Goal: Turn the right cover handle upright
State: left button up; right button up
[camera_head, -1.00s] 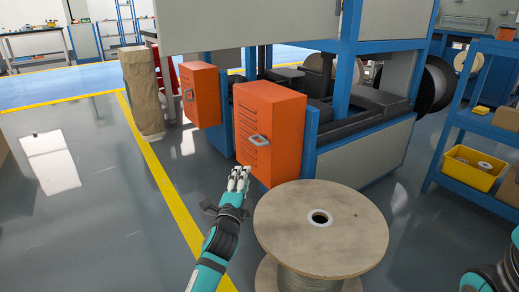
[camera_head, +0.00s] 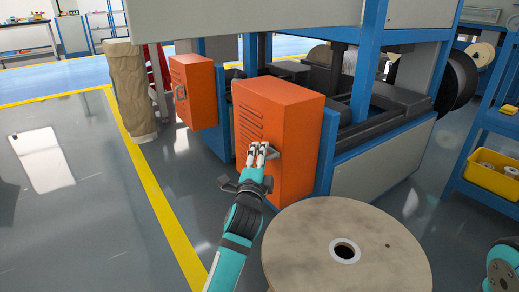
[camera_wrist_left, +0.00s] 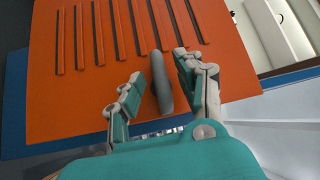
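The right orange cover (camera_head: 298,125) stands on the near side of the machine, with slots in its front. Its grey handle (camera_head: 275,152) is partly hidden by my left gripper (camera_head: 262,153) in the head view. In the left wrist view the handle (camera_wrist_left: 161,82) runs along the direction of the slots, so it lies level, not upright. My left gripper (camera_wrist_left: 160,83) is open there, with one finger on each side of the handle and small gaps visible. The left orange cover (camera_head: 194,92) has a handle (camera_head: 180,92) that looks upright. My right gripper is out of view.
A large wooden cable reel (camera_head: 310,245) stands close to the right of my left forearm. A blue shelf (camera_head: 478,190) with a yellow bin (camera_head: 492,178) is at the right. A brown wrapped roll (camera_head: 130,90) stands at the left. The floor left of the yellow line is clear.

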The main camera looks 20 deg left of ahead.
pick_arm(q)
jog(key=shift+w+r, duration=0.15)
jog(key=shift+w, duration=0.2)
